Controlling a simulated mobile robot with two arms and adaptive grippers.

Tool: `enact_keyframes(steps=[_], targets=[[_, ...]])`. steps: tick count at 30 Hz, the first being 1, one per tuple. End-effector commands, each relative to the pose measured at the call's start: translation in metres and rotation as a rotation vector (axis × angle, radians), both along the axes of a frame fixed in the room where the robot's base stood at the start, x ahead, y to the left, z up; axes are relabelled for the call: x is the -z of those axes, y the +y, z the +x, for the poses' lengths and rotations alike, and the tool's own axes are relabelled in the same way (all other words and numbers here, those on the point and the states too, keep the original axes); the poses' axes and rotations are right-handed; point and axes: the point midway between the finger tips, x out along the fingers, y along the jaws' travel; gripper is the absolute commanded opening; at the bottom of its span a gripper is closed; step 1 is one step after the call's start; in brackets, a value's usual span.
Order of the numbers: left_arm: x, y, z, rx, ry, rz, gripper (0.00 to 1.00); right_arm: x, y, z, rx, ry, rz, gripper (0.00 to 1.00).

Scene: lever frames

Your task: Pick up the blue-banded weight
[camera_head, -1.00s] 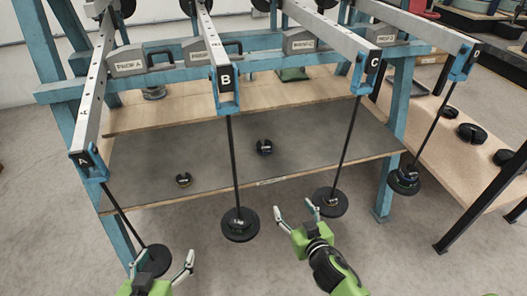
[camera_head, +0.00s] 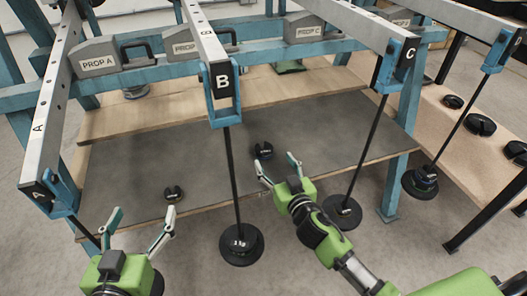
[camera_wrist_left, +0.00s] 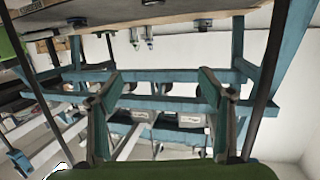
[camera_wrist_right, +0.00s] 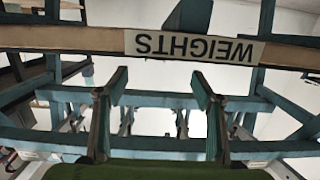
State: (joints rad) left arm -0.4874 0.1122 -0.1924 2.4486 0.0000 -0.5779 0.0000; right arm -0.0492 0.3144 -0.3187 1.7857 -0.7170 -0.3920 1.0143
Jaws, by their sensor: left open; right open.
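Two small slotted black weights lie on the grey mat (camera_head: 215,178) in the head view. The farther one (camera_head: 263,151) seems to carry a faint bluish mark, too small to be sure of; the nearer-left one (camera_head: 173,194) has a yellowish mark. My right gripper (camera_head: 278,166) is open and empty, its fingertips just in front of the farther weight in the picture, apart from it as far as I can tell. My left gripper (camera_head: 143,218) is open and empty, below and left of the nearer weight. Neither wrist view shows a weight between the fingers.
Lever beams A, B (camera_head: 222,78) and C (camera_head: 408,52) carry hanging rods with discs; B's disc (camera_head: 241,244) hangs between my arms. C's disc (camera_head: 342,212) is right of my right arm. A side shelf (camera_head: 455,135) holds several black weights.

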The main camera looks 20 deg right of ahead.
Motion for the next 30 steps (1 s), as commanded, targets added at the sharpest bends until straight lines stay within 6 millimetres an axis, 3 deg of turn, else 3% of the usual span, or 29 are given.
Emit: enact_keyframes(steps=[6, 14, 24, 30], targets=[[-0.029, -0.006, 0.006, 0.01, -0.141, -0.036, 0.73, 0.006, 0.001, 0.032, 0.001, 0.0, -0.001, 0.61], [-0.046, -0.009, 0.008, 0.014, -0.212, -0.055, 0.73, 0.008, 0.002, 0.044, 0.001, 0.0, -0.001, 0.61], [-0.102, -0.014, 0.001, 0.029, -0.477, -0.125, 0.73, 0.016, 0.007, 0.078, 0.001, -0.001, -0.002, 0.61], [-0.121, -0.015, -0.005, 0.034, -0.565, -0.148, 0.73, 0.017, 0.008, 0.09, 0.001, 0.001, -0.001, 0.61]])
